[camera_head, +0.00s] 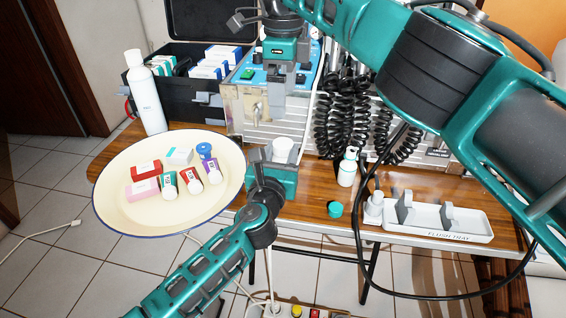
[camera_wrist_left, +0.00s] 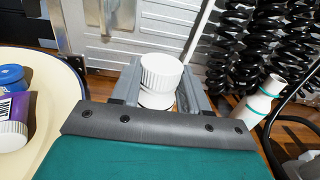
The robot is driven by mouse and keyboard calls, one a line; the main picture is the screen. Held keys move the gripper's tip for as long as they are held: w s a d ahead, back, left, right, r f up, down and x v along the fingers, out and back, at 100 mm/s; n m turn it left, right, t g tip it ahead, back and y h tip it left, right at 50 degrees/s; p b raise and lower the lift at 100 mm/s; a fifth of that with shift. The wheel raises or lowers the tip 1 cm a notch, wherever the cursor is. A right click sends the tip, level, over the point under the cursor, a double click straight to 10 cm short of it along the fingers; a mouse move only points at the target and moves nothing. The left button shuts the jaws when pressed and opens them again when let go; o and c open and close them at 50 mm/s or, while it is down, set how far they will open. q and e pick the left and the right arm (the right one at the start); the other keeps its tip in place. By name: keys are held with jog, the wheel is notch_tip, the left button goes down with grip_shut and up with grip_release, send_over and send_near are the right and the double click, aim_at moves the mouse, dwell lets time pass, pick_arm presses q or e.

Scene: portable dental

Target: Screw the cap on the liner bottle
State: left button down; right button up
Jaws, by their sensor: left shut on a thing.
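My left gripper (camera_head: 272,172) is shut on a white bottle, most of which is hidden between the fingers. A white ribbed cap (camera_head: 284,148) sits on top of it. In the left wrist view the cap (camera_wrist_left: 161,71) stands above the fingers, with a white rim of the bottle (camera_wrist_left: 155,100) just below it. I cannot tell whether the cap is screwed tight. My right gripper (camera_head: 287,78) points down above and behind the cap, apart from it. Its fingers are dark against the unit, and I cannot tell their opening.
A cream plate (camera_head: 115,205) with small bottles and boxes lies left. A white bottle with a teal band (camera_head: 347,168), a teal cap (camera_head: 335,209) and a flush tray (camera_head: 455,232) are right. Coiled hoses (camera_head: 340,120) hang behind. A tall white bottle (camera_head: 146,95) stands back left.

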jog(key=shift+r, duration=0.3)
pick_arm(q)
jog(key=shift+c, duration=2.4)
grip_release()
jog(key=p+v, duration=0.2)
jog(key=v, duration=1.1)
pick_arm(e)
notch_tip(320, 180, up, 2)
jog(key=shift+r, duration=0.2)
